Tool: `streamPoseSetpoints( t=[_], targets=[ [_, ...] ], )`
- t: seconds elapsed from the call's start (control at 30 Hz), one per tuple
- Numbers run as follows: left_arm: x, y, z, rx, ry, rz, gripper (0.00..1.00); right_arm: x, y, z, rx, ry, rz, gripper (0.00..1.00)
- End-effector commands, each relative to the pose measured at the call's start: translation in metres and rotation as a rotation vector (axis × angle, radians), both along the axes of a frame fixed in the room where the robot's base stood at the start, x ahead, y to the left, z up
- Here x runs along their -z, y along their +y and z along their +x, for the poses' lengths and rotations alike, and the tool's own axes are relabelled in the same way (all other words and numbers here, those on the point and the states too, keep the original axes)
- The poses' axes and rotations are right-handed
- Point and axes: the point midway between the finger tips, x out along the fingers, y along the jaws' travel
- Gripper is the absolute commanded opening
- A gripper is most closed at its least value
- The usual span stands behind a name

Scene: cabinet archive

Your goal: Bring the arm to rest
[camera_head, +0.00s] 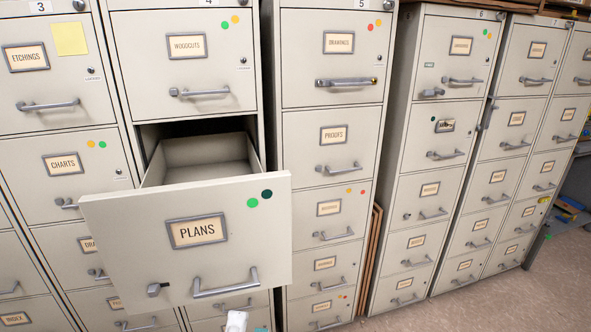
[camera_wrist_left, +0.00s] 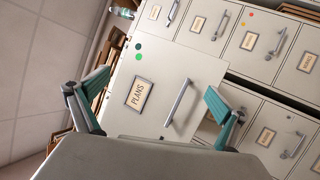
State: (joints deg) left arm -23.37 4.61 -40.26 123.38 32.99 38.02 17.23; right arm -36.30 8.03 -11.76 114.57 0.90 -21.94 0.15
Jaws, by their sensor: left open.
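My left gripper (camera_wrist_left: 154,108) is open in the left wrist view, with its two teal-padded fingers spread wide and nothing held. Beyond and between the fingers is the PLANS drawer (camera_wrist_left: 190,65) with its grey bar handle (camera_wrist_left: 179,103); I see no finger closed on the handle. In the head view the PLANS drawer (camera_head: 130,232) is pulled well out, and its inside looks empty where visible. Only a small pale piece of my left gripper (camera_head: 237,321) shows at the bottom edge, below the drawer's handle (camera_head: 226,287). My right gripper is not in view.
Rows of beige filing cabinets (camera_head: 333,110) fill the view, with their other drawers shut. The open PLANS drawer juts out as an obstacle. Brown boards (camera_head: 370,255) stand in a gap between cabinets. Bare floor (camera_head: 520,295) lies at the lower right.

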Motion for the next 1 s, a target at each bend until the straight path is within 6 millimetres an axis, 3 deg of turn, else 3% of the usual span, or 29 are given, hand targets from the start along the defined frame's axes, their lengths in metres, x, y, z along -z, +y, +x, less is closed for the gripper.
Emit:
streamPoseSetpoints(
  t=[0.1,0.23,0.4,0.5,0.6,0.7,1.0],
  targets=[
    [0.062,-0.011,0.005,0.001,0.051,0.474,1.00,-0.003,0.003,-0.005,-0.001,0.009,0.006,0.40],
    [0.150,0.000,0.002,0.034,0.140,0.958,1.00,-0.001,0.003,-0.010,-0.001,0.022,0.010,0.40],
    [0.254,0.047,-0.017,0.110,0.270,1.446,1.00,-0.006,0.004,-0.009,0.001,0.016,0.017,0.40],
    [0.298,0.080,-0.033,0.160,0.339,1.656,1.00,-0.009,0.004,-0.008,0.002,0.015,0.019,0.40],
    [0.327,0.107,-0.046,0.203,0.393,1.802,1.00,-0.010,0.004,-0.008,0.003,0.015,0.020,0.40],
    [0.344,0.125,-0.055,0.231,0.426,1.887,1.00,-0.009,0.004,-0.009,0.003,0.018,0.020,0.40],
    [0.352,0.134,-0.060,0.247,0.442,1.928,1.00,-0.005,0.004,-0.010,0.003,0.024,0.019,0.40]
  ],
)
